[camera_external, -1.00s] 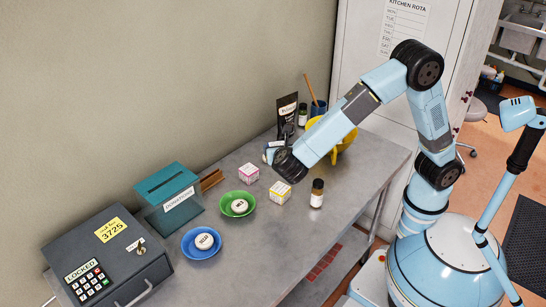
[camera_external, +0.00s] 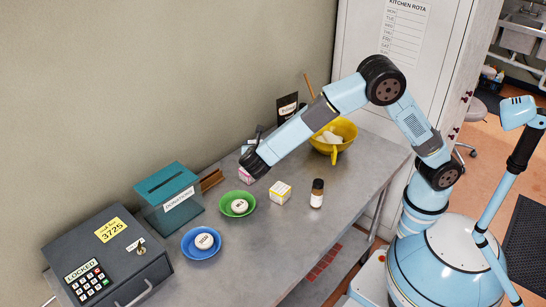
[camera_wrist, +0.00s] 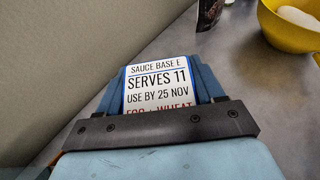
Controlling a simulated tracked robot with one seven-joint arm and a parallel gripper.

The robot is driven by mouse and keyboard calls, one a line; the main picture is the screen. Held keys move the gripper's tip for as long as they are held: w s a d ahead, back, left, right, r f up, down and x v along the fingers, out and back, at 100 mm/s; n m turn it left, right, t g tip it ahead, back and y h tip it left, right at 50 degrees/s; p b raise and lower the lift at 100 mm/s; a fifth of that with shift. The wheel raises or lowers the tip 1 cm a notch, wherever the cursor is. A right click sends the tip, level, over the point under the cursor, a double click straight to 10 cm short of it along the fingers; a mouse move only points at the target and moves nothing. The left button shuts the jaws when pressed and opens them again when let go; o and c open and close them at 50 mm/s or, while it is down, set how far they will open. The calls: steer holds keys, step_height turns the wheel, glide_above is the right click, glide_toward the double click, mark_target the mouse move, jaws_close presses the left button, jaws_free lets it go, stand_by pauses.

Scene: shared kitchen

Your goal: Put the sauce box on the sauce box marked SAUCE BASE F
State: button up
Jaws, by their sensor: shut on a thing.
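My gripper (camera_wrist: 159,86) is shut on a white sauce box with a blue edge (camera_wrist: 155,77); its label reads SAUCE BASE E, serves 11, use by 25 Nov. I cannot read the lettering on these two, so I cannot tell which is SAUCE BASE F.
A brown bottle (camera_external: 317,194) stands right of the yellow-and-white box. Green (camera_external: 249,209) and blue (camera_external: 187,249) bowls hold white labelled discs. A teal donations box (camera_external: 168,190) and grey locked safe (camera_external: 105,262) stand left. A yellow bowl (camera_external: 345,129) and dark pouch (camera_external: 287,107) stand behind.

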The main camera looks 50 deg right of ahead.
steer(key=w+f, duration=0.1)
steer(key=w+a+f, duration=0.1)
steer(key=f, duration=0.1)
steer(key=shift+w+a+f, duration=0.2)
steer(key=shift+w, duration=0.05)
step_height(320, 180, down, 3)
steer(key=shift+w+a+f, duration=0.1)
steer(key=shift+w+f, duration=0.05)
steer(key=shift+f, duration=0.05)
steer(key=o, duration=1.2)
steer(key=shift+c, duration=0.2)
steer(key=v, duration=1.2)
